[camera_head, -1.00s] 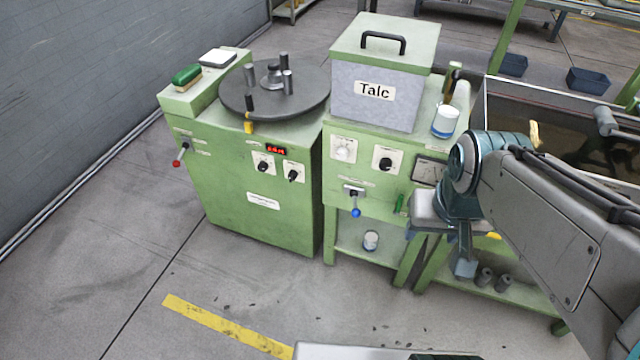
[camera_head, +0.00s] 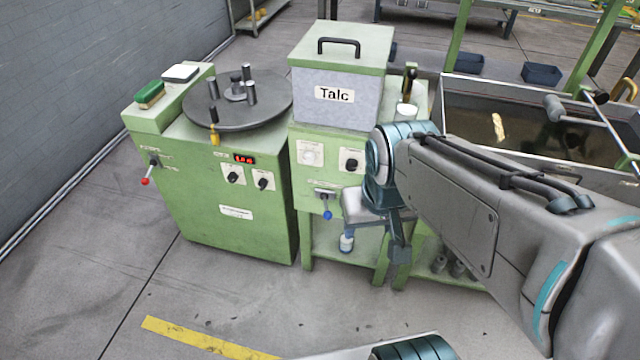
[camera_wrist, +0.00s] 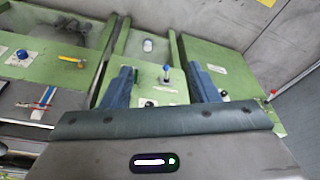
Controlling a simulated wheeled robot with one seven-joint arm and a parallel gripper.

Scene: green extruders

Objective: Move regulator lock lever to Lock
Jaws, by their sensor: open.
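A lever with a blue knob (camera_head: 327,214) hangs from a small plate on the front of the green Talc cabinet. It also shows in the wrist view (camera_wrist: 166,70), in line between my fingers. A second lever, with a red knob (camera_head: 145,181), is on the left machine's front; it shows at the right of the wrist view (camera_wrist: 272,94). The lever labels are too small to read. My gripper (camera_head: 373,240) is open and empty, right of the blue-knobbed lever in the head view. It appears apart from the lever. My wrist view shows both fingers (camera_wrist: 159,74).
The left green machine (camera_head: 235,190) carries a dark round turntable (camera_head: 238,115), a red display and two black knobs. The Talc box (camera_head: 340,80) stands on the middle cabinet. A water trough (camera_head: 530,125) is at the right. The floor in front (camera_head: 230,295) is clear.

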